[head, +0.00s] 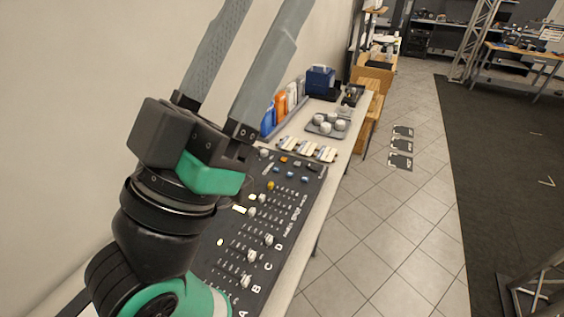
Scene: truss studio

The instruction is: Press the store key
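A dark control console (283,225) lies on the long table, with rows of small keys, pale knobs and the letters A to D along its near right edge. A yellow knob (270,185), an orange key (283,159) and several blue keys show on its far part. Most key labels are too small to read, so I cannot tell which is the store key. My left gripper (267,4) is raised in front of the console, its two long grey fingers apart and nothing seen between them. Its fingertips run out of the top of the picture. My arm hides the console's left part. My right gripper is not in view.
Beyond the console are several pale-topped blocks (307,149), a grey tray (315,128) with white round items, and a row of bottles (281,106) by the wall. A blue box (320,79) stands farther back.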

